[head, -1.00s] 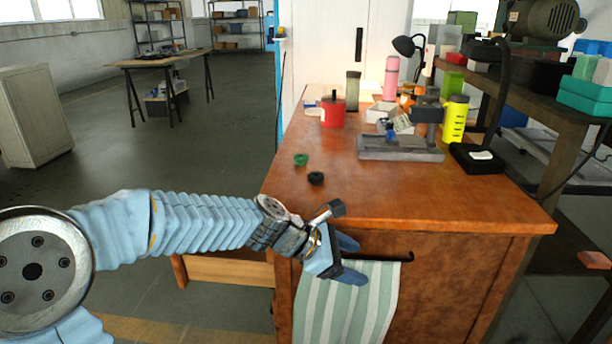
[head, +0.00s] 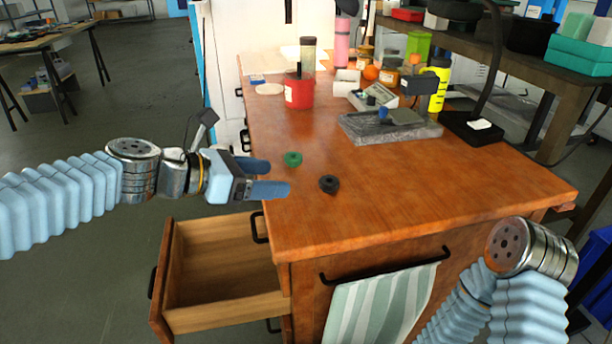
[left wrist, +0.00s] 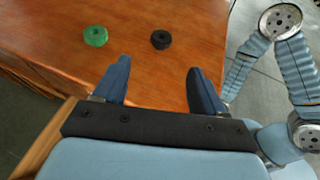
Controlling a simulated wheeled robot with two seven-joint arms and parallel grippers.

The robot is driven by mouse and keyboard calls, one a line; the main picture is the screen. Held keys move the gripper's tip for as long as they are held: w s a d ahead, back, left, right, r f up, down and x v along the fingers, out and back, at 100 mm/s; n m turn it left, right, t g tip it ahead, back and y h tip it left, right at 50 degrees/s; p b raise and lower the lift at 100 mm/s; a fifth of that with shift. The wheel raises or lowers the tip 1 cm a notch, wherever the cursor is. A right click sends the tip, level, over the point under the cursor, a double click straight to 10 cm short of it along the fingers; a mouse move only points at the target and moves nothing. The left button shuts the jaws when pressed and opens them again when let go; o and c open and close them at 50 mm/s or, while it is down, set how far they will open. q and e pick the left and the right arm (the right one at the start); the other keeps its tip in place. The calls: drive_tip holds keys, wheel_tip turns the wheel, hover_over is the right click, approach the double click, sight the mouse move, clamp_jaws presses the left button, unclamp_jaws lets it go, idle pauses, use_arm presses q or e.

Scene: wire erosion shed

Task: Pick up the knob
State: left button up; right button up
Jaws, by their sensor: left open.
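Two small round pieces lie on the wooden bench top, a green one (head: 293,159) and a black one (head: 329,184). Each is low and knob-like with a dark centre; I cannot tell for sure which is the knob. In the left wrist view the green piece (left wrist: 96,36) is at upper left and the black piece (left wrist: 161,39) lies beyond the gap between my fingers. My left gripper (head: 272,178) is open and empty at the bench's left edge, fingers pointing toward both pieces, apart from them. My right arm shows at lower right, its gripper out of view.
The bench (head: 430,190) is clear around the pieces. An open, empty drawer (head: 215,268) juts out below my left gripper. A striped towel (head: 380,305) hangs from the front rail. A red pot (head: 299,93), a grey stone plate (head: 360,130) and several bottles stand farther back.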

use_arm(q)
approach(332, 181)
drive_tip(key=shift+w+d+f+b, duration=0.4)
drive_tip(key=shift+w+d+f, duration=0.4)
drive_tip(key=shift+w, duration=0.2)
drive_tip(key=x, duration=0.5)
drive_tip(key=shift+d+b, duration=0.25)
drive_tip(key=shift+b, duration=0.05)
drive_tip(key=shift+r, duration=0.1)
drive_tip(key=shift+c, duration=0.2)
drive_tip(key=c, duration=1.1)
